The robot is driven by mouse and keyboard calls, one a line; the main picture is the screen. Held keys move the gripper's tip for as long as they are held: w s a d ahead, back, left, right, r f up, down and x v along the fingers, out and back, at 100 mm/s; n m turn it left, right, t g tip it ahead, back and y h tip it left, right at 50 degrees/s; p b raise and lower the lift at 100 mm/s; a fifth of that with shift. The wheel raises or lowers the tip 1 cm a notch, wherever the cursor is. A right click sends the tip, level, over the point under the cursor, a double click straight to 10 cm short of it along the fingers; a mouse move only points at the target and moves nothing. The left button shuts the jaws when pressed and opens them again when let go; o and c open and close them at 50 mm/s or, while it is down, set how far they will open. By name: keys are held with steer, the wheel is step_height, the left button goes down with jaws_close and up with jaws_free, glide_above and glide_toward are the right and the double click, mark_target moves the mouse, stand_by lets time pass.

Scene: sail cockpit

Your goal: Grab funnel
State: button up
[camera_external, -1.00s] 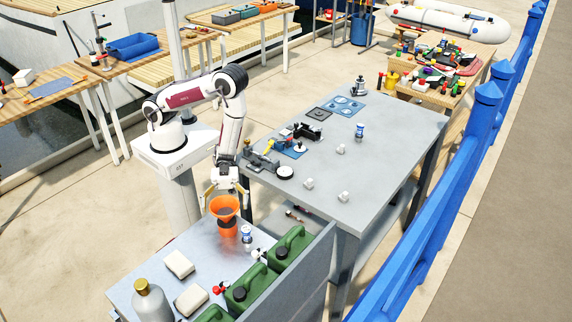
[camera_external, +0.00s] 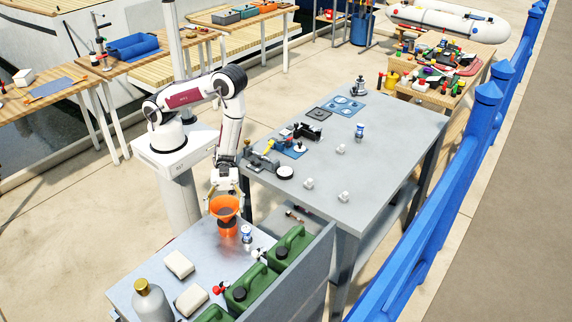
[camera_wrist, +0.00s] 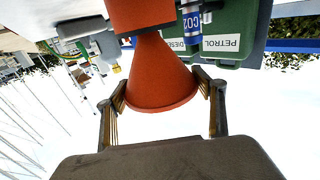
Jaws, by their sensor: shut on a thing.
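The orange funnel (camera_external: 224,208) stands at the back end of the near grey table, wide mouth up, on or in an orange base (camera_external: 228,229). My gripper (camera_external: 224,195) is at the funnel's mouth, with its fingers on either side of the rim. In the wrist view the funnel (camera_wrist: 161,78) fills the space between the two fingers of my gripper (camera_wrist: 162,98), which are shut on its wide end. The orange base (camera_wrist: 142,14) shows at the top of that view, beyond the funnel's narrow part.
A small blue and white can (camera_external: 247,233) stands close to the right of the orange base. Green jerrycans (camera_external: 290,247) line the table's right side by an upright grey panel (camera_external: 318,262). Pale blocks (camera_external: 179,264) and a grey bottle (camera_external: 151,301) stand nearer the front.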

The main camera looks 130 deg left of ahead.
steer(key=shift+r, duration=0.15)
steer(key=shift+r, duration=4.85)
